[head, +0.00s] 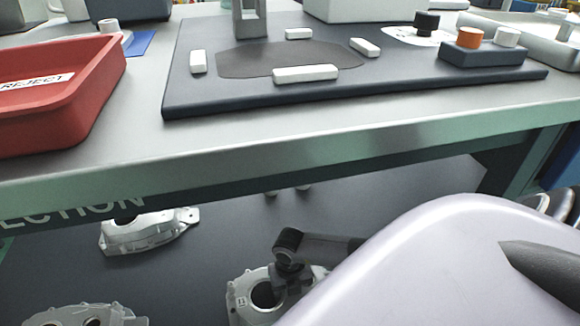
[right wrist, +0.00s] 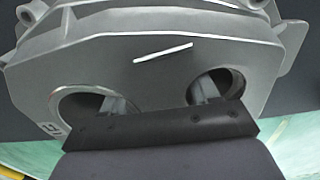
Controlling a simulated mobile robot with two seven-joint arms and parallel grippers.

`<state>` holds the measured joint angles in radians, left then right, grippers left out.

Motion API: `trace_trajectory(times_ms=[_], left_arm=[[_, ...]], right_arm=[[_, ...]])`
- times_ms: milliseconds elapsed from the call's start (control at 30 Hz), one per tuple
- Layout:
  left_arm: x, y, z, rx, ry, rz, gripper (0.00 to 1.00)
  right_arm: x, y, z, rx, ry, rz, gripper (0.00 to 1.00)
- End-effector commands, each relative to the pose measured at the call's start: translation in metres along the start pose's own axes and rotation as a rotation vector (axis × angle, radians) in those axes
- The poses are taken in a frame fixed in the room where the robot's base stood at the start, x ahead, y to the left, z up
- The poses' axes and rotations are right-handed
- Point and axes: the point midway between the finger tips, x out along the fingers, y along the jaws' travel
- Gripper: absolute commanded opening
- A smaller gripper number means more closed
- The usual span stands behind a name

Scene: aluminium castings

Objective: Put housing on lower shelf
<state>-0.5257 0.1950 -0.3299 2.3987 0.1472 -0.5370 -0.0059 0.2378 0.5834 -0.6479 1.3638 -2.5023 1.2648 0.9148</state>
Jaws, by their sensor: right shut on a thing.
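The aluminium housing (head: 243,291) is at the bottom centre of the head view, over the dark lower shelf (head: 225,265). My right gripper (head: 286,272) is shut on it, partly hidden behind my own pale body. In the right wrist view the housing (right wrist: 160,50) fills the upper part, with two round holes in its face. The fingers of my right gripper (right wrist: 160,97) reach into these holes. Whether the housing touches the shelf cannot be told. My left gripper does not show.
Two similar castings sit on the lower shelf: one further back left (head: 148,233), one at the lower left (head: 55,314). The grey bench edge (head: 300,155) overhangs the shelf. A red reject tray (head: 75,105) and a dark board (head: 400,92) lie on top. Shelf right of the back casting is clear.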

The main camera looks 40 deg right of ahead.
Motion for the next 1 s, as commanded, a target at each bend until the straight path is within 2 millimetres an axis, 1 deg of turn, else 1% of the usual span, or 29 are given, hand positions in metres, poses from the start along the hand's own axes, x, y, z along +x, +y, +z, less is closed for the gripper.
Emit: trace_trajectory(times_ms=[33,100,367,467,567,667,800,900,967,1000], left_arm=[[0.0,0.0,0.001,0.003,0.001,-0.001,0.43],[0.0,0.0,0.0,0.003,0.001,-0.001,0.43],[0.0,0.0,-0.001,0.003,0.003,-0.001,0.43],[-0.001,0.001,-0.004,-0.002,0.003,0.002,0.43],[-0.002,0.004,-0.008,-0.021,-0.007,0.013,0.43],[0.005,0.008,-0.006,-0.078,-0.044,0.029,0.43],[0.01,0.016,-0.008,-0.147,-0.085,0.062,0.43],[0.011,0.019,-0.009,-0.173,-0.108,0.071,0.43],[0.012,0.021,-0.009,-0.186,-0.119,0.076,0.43],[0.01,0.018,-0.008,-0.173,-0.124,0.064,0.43]], right_arm=[[0.001,0.0,0.0,0.0,0.0,0.0,0.66],[0.001,0.0,0.0,0.0,0.0,0.0,0.85],[0.001,0.0,0.0,0.0,0.0,-0.001,0.85],[-0.004,0.0,0.0,0.0,0.0,0.0,0.85],[-0.017,-0.001,0.001,0.0,-0.002,0.0,0.85],[-0.037,-0.001,0.001,-0.002,-0.002,-0.001,0.85],[-0.069,-0.001,0.001,-0.002,-0.002,0.0,0.85],[-0.089,-0.001,0.001,-0.001,-0.003,-0.001,0.85],[-0.1,0.0,0.001,-0.002,-0.003,0.0,0.85],[-0.105,0.0,0.001,-0.002,-0.002,0.0,0.85]])
